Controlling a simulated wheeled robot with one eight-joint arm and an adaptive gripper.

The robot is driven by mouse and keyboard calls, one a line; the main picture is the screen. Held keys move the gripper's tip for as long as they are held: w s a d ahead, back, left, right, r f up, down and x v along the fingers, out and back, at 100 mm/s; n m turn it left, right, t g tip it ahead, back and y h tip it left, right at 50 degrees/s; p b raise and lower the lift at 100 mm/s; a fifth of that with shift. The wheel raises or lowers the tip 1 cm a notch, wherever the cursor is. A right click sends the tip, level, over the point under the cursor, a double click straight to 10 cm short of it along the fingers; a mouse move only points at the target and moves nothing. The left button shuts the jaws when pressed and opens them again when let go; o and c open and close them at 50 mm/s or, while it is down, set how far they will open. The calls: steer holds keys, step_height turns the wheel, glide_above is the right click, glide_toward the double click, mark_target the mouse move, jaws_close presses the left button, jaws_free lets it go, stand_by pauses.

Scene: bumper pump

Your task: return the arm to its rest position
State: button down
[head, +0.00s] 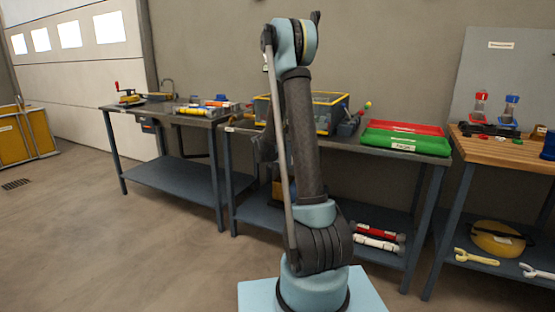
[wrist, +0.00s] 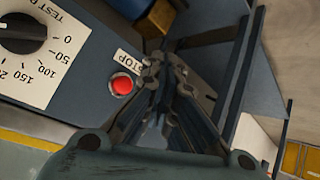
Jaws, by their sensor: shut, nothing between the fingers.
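My gripper (wrist: 166,72) shows in the wrist view with its fingers together and nothing between them. Beside it is a grey-blue panel (wrist: 78,82) with a black dial (wrist: 22,33) marked with numbers and a red button (wrist: 122,85) labelled STOP. The fingertips appear close to the button in the picture, but I cannot tell whether they touch anything. In the head view my arm stands upright in the middle, and my gripper is hidden behind it.
Dark benches (head: 420,158) line the wall behind my arm. A red tray (head: 405,128) and a green tray (head: 400,142) lie on one. A wooden-topped bench (head: 500,150) stands at right.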

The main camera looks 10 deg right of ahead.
steer(key=s+d+r+g, duration=0.1)
steer(key=s+r, duration=0.2)
steer(key=s, duration=0.6)
steer(key=s+d+r+g+y, duration=0.1)
steer(key=s+r, duration=0.3)
steer(key=s, duration=0.5)
steer(key=s+d+r+g, duration=0.1)
steer(key=s+r+g, duration=0.15)
steer(key=s, duration=0.65)
steer(key=s+a+f+g+y, duration=0.1)
steer(key=s+f, duration=0.1)
steer(key=s, duration=1.1)
steer(key=s+a+f+g+y, duration=0.1)
steer(key=s+f, duration=0.2)
steer(key=s, duration=1.1)
steer(key=shift+f, duration=0.3)
steer(key=shift+s, duration=0.1)
